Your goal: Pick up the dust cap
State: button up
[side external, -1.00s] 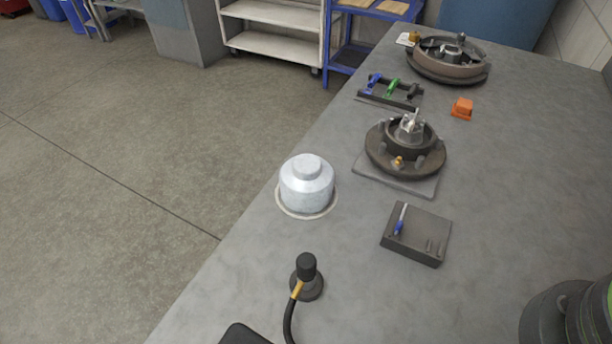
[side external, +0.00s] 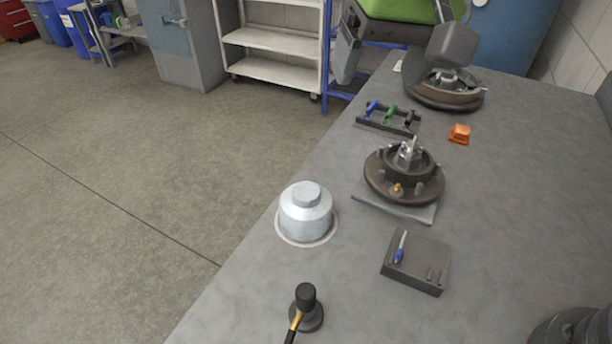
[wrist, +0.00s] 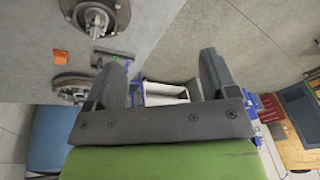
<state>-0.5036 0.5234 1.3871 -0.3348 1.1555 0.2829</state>
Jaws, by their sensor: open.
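The dust cap (side external: 306,212) is a silver-white domed cylinder with a smaller knob on top. It stands upright on a pale ring near the left edge of the grey bench (side external: 500,220) in the side external view. My gripper (side external: 396,70) is at the top of that view, near the far end of the bench and well away from the cap. Its grey fingers are spread with nothing between them. In the wrist view my gripper (wrist: 163,72) is also open and empty. The cap does not show there.
A hub assembly (side external: 376,180) stands right of the cap, and another (side external: 460,100) lies below my gripper. A tool rack (side external: 372,124), an orange block (side external: 459,134), a dark block with a blue pen (side external: 425,268) and a black-headed tool (side external: 306,296) are also on the bench.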

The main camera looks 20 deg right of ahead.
jog(key=n+h, duration=0.1)
send_near(306, 191)
jog(key=f, duration=0.1)
jog(key=w+f+g, duration=0.1)
jog(key=f, duration=0.1)
jog(key=shift+w+a, duration=0.1)
jog(key=shift+a, duration=0.15)
jog(key=shift+w+d+f, duration=0.1)
jog(key=shift+w+f, duration=0.15)
jog(key=shift+f, duration=1.3)
jog(key=shift+w+d+f, duration=0.1)
jog(key=shift+w+f, duration=0.1)
jog(key=shift+f, duration=1.35)
jog(key=c, duration=1)
